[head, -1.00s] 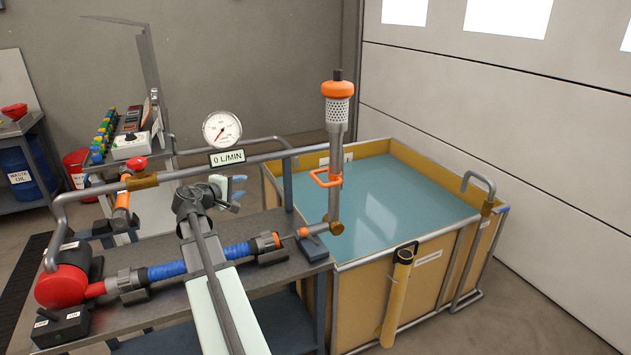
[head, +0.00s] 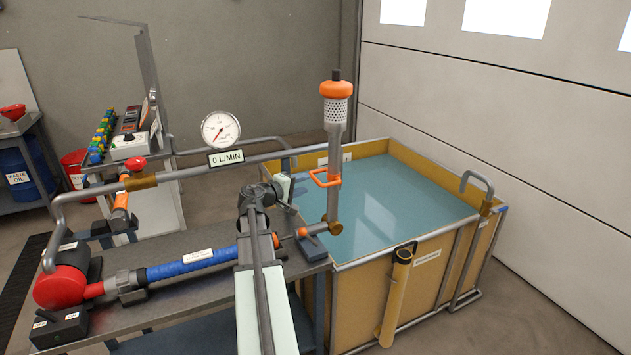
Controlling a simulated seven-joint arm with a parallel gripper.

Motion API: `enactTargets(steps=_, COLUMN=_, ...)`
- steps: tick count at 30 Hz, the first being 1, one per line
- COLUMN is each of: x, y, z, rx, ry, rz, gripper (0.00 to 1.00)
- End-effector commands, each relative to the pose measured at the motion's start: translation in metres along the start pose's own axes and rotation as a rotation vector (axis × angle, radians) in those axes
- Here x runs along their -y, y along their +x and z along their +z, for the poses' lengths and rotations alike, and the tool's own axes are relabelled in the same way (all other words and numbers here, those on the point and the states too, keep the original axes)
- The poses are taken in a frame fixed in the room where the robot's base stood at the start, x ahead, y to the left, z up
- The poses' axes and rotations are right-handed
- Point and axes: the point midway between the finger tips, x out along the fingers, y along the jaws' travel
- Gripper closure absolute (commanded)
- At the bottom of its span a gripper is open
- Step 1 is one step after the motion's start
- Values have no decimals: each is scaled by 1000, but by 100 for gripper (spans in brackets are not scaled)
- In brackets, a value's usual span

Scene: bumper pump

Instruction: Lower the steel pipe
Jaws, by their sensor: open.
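The steel pipe (head: 334,200) stands upright at the near left corner of the water tank. It has a perforated strainer (head: 338,112) with an orange cap at its top and an orange loop handle (head: 325,178) on its left side. Its lower end meets a brass-coloured joint (head: 333,228) at the bench's end. My gripper (head: 289,192) is open and empty, left of the handle and apart from it in the picture. My own wrist partly hides its jaws.
The tank (head: 440,265) holds blue-green water, with open room above it. A flow gauge (head: 220,130) reads 0 L/MIN on the overhead pipe (head: 215,170). A red pump (head: 62,287) and blue hose (head: 192,264) lie along the bench (head: 200,295). A yellow tube (head: 396,300) hangs on the tank's front.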

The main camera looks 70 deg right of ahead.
Motion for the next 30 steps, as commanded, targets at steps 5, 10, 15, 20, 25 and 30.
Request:
enactTargets(steps=5, x=0, y=33, z=-2, rx=1, ry=0, rz=-1, gripper=59)
enactTargets(steps=10, x=0, y=55, z=-1, rx=0, ry=-1, rz=-1, gripper=59)
enactTargets(steps=15, x=0, y=68, z=0, rx=0, ry=-1, rz=-1, gripper=59)
enactTargets(steps=20, x=0, y=72, z=0, rx=-1, ry=-1, rz=-1, gripper=59)
enactTargets(steps=25, x=0, y=72, z=0, rx=-1, ry=-1, rz=-1, gripper=59)
enactTargets(steps=30, x=0, y=72, z=0, rx=-1, ry=-1, rz=-1, gripper=68)
